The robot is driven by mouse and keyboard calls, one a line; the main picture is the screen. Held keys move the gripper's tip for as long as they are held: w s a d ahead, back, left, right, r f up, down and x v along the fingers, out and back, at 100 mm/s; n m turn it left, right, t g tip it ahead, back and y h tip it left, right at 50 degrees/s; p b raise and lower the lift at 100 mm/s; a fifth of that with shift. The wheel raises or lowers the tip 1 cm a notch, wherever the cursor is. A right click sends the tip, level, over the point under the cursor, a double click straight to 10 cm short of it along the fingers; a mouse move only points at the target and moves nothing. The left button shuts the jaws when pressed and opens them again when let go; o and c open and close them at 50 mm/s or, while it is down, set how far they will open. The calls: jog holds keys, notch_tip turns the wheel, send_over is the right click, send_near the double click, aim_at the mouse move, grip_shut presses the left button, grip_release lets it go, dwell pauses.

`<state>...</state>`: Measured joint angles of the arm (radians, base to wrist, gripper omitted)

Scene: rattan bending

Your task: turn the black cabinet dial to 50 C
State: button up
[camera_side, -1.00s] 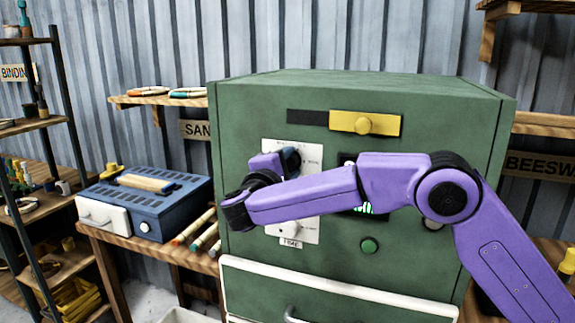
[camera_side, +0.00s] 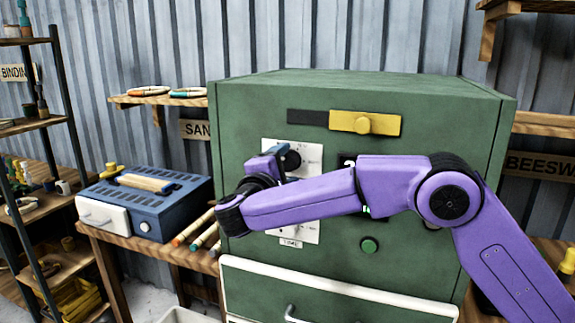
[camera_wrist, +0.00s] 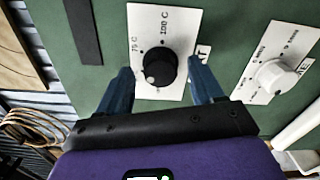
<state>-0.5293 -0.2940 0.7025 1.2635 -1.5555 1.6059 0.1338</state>
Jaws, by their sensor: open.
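The black dial (camera_side: 291,160) sits on a white plate on the front of the green cabinet (camera_side: 400,97). In the wrist view the dial (camera_wrist: 160,69) carries a light mark at its lower left edge. The plate reads 75 C at upper left and 100 C at top; I cannot read a 50 C mark. My gripper (camera_wrist: 160,72) is open, with one blue finger on each side of the dial and a gap to it on both sides.
A white dial (camera_wrist: 275,75) sits on a second plate, marked TIME in the side view. A yellow slider (camera_side: 365,123) is above and a green button (camera_side: 370,245) below right. My arm partly hides a display. A blue box (camera_side: 150,205) stands on the left bench.

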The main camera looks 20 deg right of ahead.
jog(key=v, duration=1.5)
jog(key=shift+s+a, duration=0.25)
jog(key=shift+s, duration=0.05)
jog(key=s+d+f+n+g+y, duration=0.1)
jog(key=s+d+f+g+y, duration=0.25)
jog(key=d, duration=0.55)
jog(key=s+d+f+n+g+y, duration=0.25)
jog(key=d+f+y, duration=0.2)
jog(key=d, duration=0.45)
jog(key=s+d+f+m+g+y, duration=0.1)
jog(key=s+d+f+g, duration=0.1)
jog(key=s+d, duration=0.3)
jog(key=s+d+f+m+g+y, duration=0.1)
jog(key=s+d+f, duration=0.3)
jog(key=s, duration=0.7)
jog(key=s+d+f+m+g+y, duration=0.1)
jog(key=s+d+f+g+y, duration=0.2)
jog(key=s+d, duration=0.2)
jog(key=s, duration=0.2)
jog(key=shift+s+d+f+g, duration=0.2)
jog(key=shift+s+d+g, duration=0.1)
jog(key=shift+s+d, duration=0.1)
jog(key=shift+w, duration=0.1)
